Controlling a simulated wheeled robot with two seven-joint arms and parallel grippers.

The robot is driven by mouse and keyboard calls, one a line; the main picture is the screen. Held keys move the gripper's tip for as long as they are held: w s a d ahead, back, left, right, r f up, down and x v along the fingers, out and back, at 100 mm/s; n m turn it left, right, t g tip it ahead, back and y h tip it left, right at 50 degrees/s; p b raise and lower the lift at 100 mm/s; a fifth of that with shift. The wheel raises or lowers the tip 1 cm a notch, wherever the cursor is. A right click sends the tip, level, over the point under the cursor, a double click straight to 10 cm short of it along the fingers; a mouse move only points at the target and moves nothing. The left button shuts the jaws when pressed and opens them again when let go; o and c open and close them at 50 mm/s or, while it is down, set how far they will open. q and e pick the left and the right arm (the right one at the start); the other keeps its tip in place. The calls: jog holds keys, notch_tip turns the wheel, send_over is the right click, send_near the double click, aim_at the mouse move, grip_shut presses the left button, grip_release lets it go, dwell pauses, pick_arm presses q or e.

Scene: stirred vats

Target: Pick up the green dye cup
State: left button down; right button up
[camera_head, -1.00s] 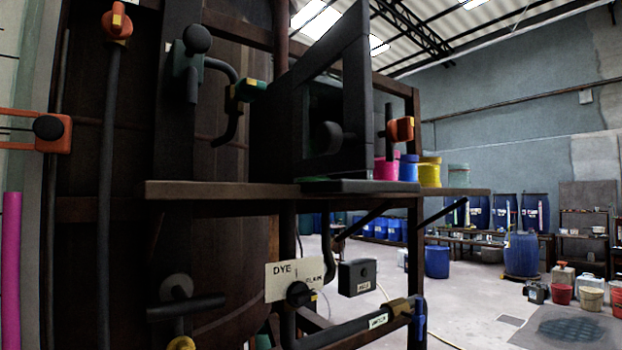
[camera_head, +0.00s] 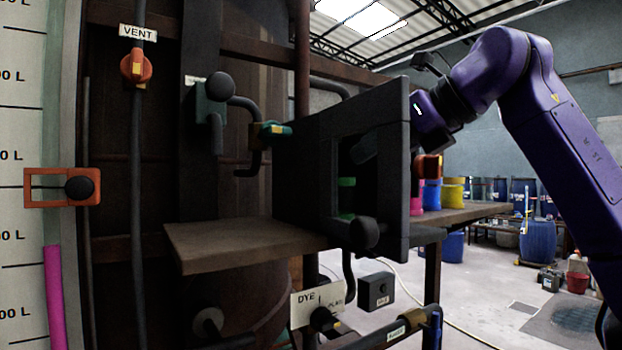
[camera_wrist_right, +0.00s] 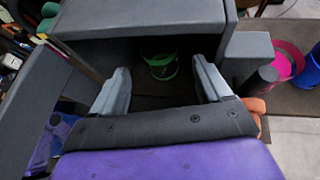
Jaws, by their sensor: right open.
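The green dye cup (camera_head: 347,183) shows in the head view through the opening in a dark box's door frame. In the right wrist view the green cup (camera_wrist_right: 162,66) sits inside the dark box, its green rim and a green band showing. My right gripper (camera_wrist_right: 161,80) is open, its two grey fingers apart on either side of the cup in the picture, with the cup beyond them and no contact visible. In the head view my right gripper (camera_head: 368,146) is partly hidden by the door frame. My left gripper is not in view.
The dark box (camera_head: 305,165) stands on a brown shelf (camera_head: 215,245); its framed door (camera_head: 402,150) with a round black knob (camera_head: 364,233) is close to my right wrist. Pink (camera_head: 417,196), blue (camera_head: 432,197) and yellow (camera_head: 453,195) containers stand right of it.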

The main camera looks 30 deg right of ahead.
jog(key=p+x, duration=0.2)
jog(key=x, duration=0.7)
jog(key=shift+w+a+f+p, duration=0.15)
jog(key=shift+f+p, duration=0.1)
jog(key=shift+p, duration=0.15)
jog(key=shift+w+f, duration=0.25)
jog(key=c, duration=0.7)
